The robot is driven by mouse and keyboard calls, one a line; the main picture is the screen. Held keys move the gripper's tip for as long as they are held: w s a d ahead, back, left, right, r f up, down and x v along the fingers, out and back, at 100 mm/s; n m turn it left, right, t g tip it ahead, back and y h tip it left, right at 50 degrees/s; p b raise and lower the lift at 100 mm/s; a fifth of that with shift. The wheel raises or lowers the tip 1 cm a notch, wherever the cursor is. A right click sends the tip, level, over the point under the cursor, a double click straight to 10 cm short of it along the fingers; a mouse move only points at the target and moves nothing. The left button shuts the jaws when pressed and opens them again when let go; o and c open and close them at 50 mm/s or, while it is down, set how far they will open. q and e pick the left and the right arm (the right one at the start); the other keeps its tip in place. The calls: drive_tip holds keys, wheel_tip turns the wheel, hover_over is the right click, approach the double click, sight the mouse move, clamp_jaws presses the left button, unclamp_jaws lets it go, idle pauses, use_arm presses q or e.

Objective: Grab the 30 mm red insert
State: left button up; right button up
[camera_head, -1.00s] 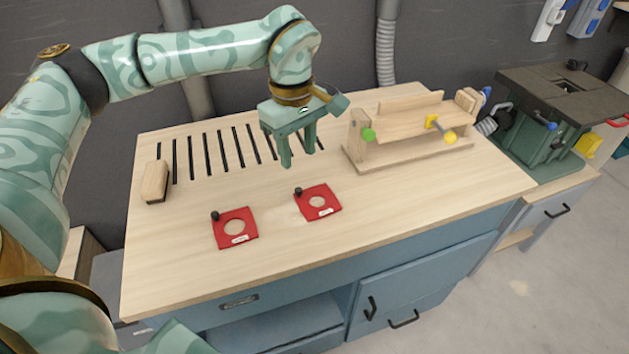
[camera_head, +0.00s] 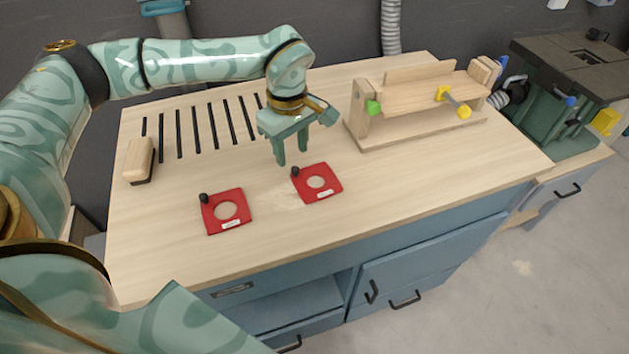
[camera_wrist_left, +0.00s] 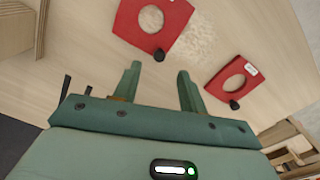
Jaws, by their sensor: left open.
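Two flat red inserts lie on the wooden bench top, each with a round hole, a black knob at one corner and a small white label. The left insert (camera_head: 242,205) has the slightly larger hole; the right insert (camera_head: 333,180) has the smaller one. The labels are too small to read, so I cannot tell which is 30 mm. My left gripper (camera_head: 291,158) is open and empty, fingers down, above the bench behind the right insert.
A wooden fixture (camera_head: 420,137) with green and yellow knobs stands at the back right. A wooden block (camera_head: 138,160) sits at the left by several dark slots (camera_head: 195,130). The bench front (camera_head: 420,220) is clear. A green machine (camera_head: 560,120) stands beyond the right end.

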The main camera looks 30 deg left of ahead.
sight(294, 168)
use_arm(q)
wheel_tip(294, 168, down, 4)
drive_tip(key=shift+w+d+f+b, duration=0.1)
drive_tip(key=shift+f+b, duration=0.15)
drive_tip(key=shift+b, duration=0.55)
drive_tip(key=shift+f, duration=0.25)
drive_tip(key=shift+r, duration=0.1)
use_arm(e)
drive_tip(key=shift+s+a+f, duration=0.3)
drive_tip(key=shift+a+f, duration=0.15)
drive_tip(key=shift+f, duration=0.35)
use_arm(q)
clamp_jaws()
use_arm(e)
drive_tip(key=shift+d, duration=0.15)
use_arm(q)
drive_tip(key=shift+r, duration=0.1)
use_arm(e)
drive_tip(key=shift+d, duration=0.1)
